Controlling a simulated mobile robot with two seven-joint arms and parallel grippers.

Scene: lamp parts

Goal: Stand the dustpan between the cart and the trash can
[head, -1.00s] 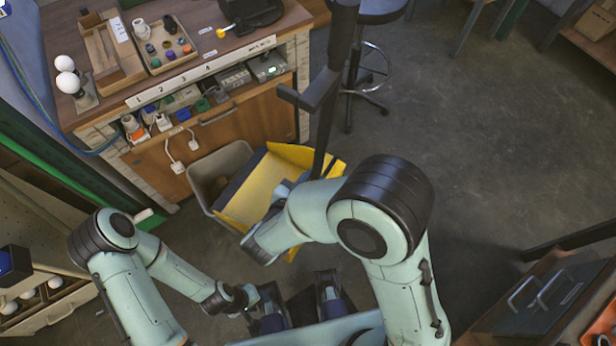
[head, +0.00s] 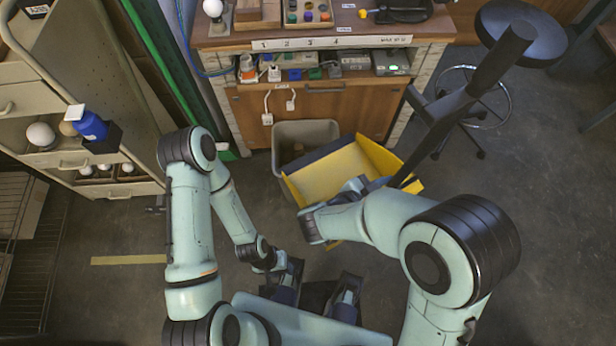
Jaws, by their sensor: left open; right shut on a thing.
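The dustpan (head: 335,172) is a yellow pan with a dark lip and a long black handle rising to the upper right. My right gripper (head: 358,187) is shut on it near the foot of the handle; the fingers are partly hidden. The grey trash can (head: 293,131) stands against the workbench, partly covered by the pan; I cannot tell whether they touch. The beige cart (head: 75,160) with drawers is at the left, with floor between it and the trash can. My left gripper (head: 272,262) is open and empty, low in front of my body.
The wooden workbench (head: 345,112) spans the back, with plugs and small parts. A green post (head: 165,75) stands between cart and bench. A stool (head: 520,32) is at upper right. A yellow floor strip (head: 128,260) lies on clear floor.

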